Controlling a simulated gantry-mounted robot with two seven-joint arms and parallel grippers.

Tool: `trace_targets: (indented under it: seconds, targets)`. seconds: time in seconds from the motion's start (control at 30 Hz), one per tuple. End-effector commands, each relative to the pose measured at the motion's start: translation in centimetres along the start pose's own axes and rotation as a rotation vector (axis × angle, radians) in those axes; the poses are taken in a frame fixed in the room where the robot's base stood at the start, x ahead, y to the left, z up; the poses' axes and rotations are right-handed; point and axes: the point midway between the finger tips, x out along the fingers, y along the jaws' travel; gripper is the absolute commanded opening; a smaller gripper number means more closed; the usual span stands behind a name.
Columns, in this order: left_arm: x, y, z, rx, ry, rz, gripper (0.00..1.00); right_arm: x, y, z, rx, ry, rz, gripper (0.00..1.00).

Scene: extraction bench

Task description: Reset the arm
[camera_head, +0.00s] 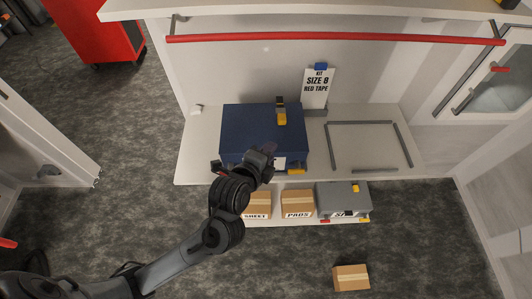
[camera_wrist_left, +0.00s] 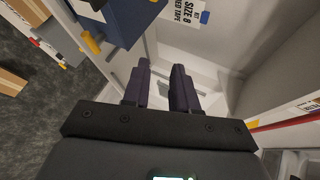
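My left arm reaches in from the lower left in the head view, and its gripper (camera_head: 244,160) is over the front edge of a dark blue case (camera_head: 250,125) on the shelf. In the left wrist view the two dark fingers of this gripper (camera_wrist_left: 160,85) stand apart with nothing between them. The blue case (camera_wrist_left: 130,18) also shows there, to the upper left of the fingers. My arm hides part of the case's front; I cannot tell if they touch. My right gripper is not in view.
A grey rectangular frame (camera_head: 329,147) lies on the shelf, right of the case. A sign (camera_head: 317,92) stands behind. Below are cartons (camera_head: 297,203) and a grey case (camera_head: 342,198). A loose carton (camera_head: 351,277) is on the floor. A red rail (camera_head: 330,39) crosses above.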

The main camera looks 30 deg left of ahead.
Motion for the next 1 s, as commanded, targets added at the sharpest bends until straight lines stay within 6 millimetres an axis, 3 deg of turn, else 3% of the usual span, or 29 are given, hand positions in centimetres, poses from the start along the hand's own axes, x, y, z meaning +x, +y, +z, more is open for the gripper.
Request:
trace_targets:
  seconds: [0.43,0.57,0.77,0.87,1.0]
  targets:
    - [0.0,0.0,0.0,-0.001,0.0,0.002,0.27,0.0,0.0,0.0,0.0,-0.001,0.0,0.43]
    - [-0.3,0.9,0.0,-0.001,0.001,0.026,0.27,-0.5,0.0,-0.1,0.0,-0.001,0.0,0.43]
    - [-2.1,5.0,1.2,-0.026,-0.019,0.14,0.27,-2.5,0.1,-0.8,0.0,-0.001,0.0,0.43]
    - [-4.0,7.2,2.0,-0.031,-0.016,0.219,0.27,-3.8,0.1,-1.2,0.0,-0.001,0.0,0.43]
    - [-7.9,10.8,2.6,-0.198,-0.013,0.382,0.27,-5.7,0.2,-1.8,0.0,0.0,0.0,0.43]
